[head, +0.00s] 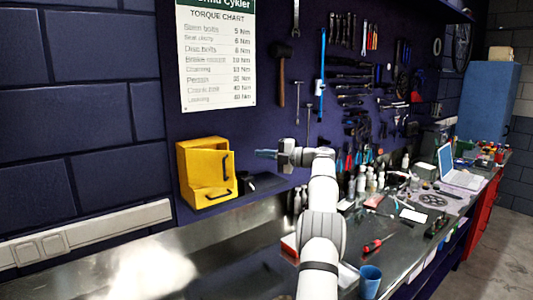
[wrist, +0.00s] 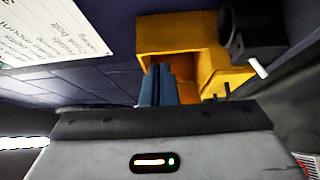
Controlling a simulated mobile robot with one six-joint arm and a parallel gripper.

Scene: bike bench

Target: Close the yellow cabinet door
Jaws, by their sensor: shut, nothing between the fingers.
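The yellow cabinet (head: 190,175) stands against the dark wall, left of centre in the head view. Its door (head: 227,171), with a dark upright handle, stands open at the right side, and part of the hollow inside shows. A second dark handle is low on the front. My gripper (head: 266,154) is shut and empty, to the right of the cabinet and apart from it, pointing left. In the wrist view the blue fingers (wrist: 157,85) are together in front of the yellow cabinet (wrist: 170,32), whose open cavity shows; the fingers hide part of it.
A black object (head: 262,184) lies right of the cabinet, below my gripper. The metal bench (head: 100,265) is clear at the front left. Bottles, a blue cup (head: 370,281) and tools crowd the right side. Tools hang on the wall behind.

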